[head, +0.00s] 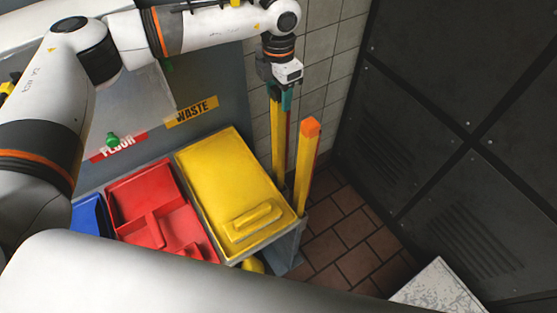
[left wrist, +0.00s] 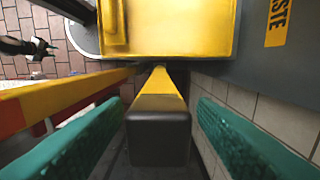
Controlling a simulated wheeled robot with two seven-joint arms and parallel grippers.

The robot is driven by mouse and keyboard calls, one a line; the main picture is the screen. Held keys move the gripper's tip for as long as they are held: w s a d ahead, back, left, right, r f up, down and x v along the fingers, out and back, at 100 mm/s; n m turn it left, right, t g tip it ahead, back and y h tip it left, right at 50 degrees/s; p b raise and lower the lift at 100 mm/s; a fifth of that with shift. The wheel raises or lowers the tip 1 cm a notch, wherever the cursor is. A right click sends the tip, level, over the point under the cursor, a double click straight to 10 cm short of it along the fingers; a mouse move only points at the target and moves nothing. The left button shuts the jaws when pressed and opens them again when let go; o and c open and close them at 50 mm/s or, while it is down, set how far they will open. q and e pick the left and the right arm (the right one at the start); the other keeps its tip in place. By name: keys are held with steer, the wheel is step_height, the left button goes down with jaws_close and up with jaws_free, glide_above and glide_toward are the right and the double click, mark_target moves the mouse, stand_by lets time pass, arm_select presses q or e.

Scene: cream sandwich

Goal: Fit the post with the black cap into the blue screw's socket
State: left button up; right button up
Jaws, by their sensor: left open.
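The post with the black cap (head: 278,145) is a tall yellow post standing upright beside the yellow bin. In the head view its top is hidden by my left gripper (head: 281,92), which points down over it. In the left wrist view the square black cap (left wrist: 158,125) sits between the two green fingers of my left gripper (left wrist: 163,130). The fingers are open, with a gap showing on each side of the cap. I cannot make out the blue screw or its socket in either view. A small dark thing (left wrist: 30,46) with green on it, upper left in the wrist view, may be my right gripper.
A second yellow post with an orange top (head: 307,150) stands close by on the right. The yellow-lidded bin (head: 225,185) and red bin (head: 150,200) stand to the left. A tiled wall (head: 315,50) is behind, dark panels (head: 450,120) to the right.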

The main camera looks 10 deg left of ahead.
arm_select(q)
jaws_close()
steer(key=shift+r, duration=0.15)
stand_by(1.1)
